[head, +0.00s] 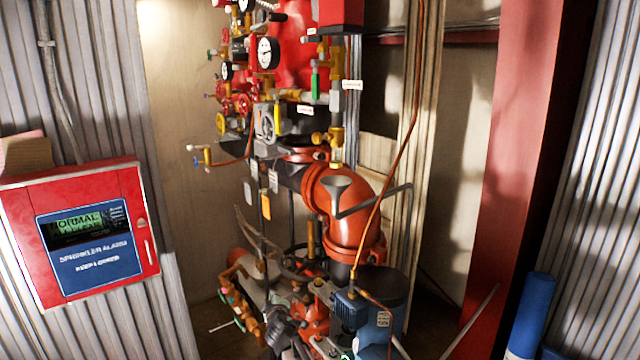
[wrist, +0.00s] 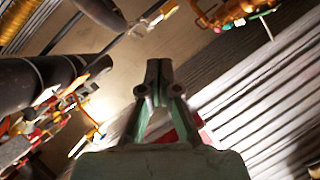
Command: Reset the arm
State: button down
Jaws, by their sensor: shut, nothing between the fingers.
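My gripper (wrist: 159,72) shows in the middle of the wrist view. Its two greenish-grey fingers meet at the tips, and nothing is between them. The tips point up the picture toward a beige wall and stand apart from the pipes around them. In the head view I cannot clearly pick out my gripper among the crowded parts at the bottom.
A red sprinkler alarm box (head: 80,232) reading "NORMAL" hangs on corrugated wall at left. Red valve pipework (head: 340,210) with gauges (head: 268,52) and small valves fills the middle. A red column (head: 515,150) stands at right. In the wrist view, dark pipes (wrist: 30,85) lie left and corrugated wall (wrist: 260,90) right.

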jog(key=s+d+f+m+g+h, duration=0.3)
jog(key=s+d+f+m+g, duration=0.15)
jog(key=s+d+f, duration=0.8)
jog(key=s+d+f+m+g+h, duration=0.4)
jog(key=s+d+f, duration=0.55)
jog(key=f, duration=0.55)
jog(key=s+d+f+m+g+y, duration=0.1)
jog(key=s+d+f+m+g, duration=0.1)
jog(key=s, duration=1.2)
jog(key=s+d+f+m+g+y+b, duration=0.1)
jog(key=s+d+f+g, duration=0.3)
jog(key=s, duration=1)
jog(key=s+d+f+m+g+y, duration=0.1)
jog(key=s+d+f+g, duration=0.3)
jog(key=s, duration=1.1)
notch_tip(320, 180, down, 3)
jog(key=m+g, duration=0.1)
jog(key=g, duration=0.1)
jog(key=shift+m+g+b, duration=0.35)
jog(key=shift+b, duration=0.05)
